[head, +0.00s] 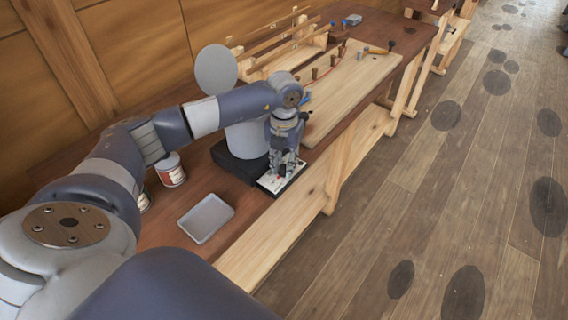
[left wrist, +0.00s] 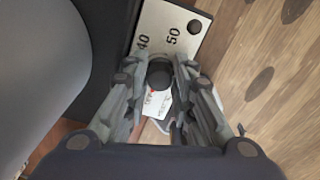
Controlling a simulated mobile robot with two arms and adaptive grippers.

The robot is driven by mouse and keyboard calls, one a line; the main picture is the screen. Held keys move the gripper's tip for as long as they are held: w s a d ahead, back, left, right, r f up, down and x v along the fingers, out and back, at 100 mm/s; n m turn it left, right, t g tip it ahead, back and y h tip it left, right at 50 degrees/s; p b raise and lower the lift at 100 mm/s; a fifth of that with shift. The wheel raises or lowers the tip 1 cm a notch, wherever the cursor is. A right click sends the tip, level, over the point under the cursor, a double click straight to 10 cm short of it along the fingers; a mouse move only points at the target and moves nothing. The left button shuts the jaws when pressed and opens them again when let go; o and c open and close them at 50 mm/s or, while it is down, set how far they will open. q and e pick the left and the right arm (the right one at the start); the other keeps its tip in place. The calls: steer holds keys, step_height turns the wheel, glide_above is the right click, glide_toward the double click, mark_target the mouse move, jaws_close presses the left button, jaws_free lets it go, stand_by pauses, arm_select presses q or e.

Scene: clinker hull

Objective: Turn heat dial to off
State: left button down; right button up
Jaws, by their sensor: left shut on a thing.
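The heat dial (left wrist: 160,72) is a round black knob in the left wrist view, on a white panel (left wrist: 150,28) marked 40 and 50. My left gripper (left wrist: 159,80) is shut on this dial, with a finger on each side of it. In the head view my left gripper (head: 284,165) points down over the panel (head: 268,183), at the front edge of the bench, and hides the dial. Red marks show on the panel beside the fingers. The dial's pointer cannot be made out. My right gripper is not in view.
A grey cylinder (head: 246,140) on a black base stands just behind the panel, close to my left gripper. A shallow grey tray (head: 206,218) and a labelled can (head: 171,170) sit left on the bench.

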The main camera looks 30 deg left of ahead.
mark_target(284, 165)
arm_select(q)
steer(key=shift+w+r, duration=0.1)
steer(key=shift+r, duration=0.05)
steer(key=c, duration=1.7)
jaws_free()
steer(key=shift+o, duration=0.3)
step_height(284, 165, up, 12)
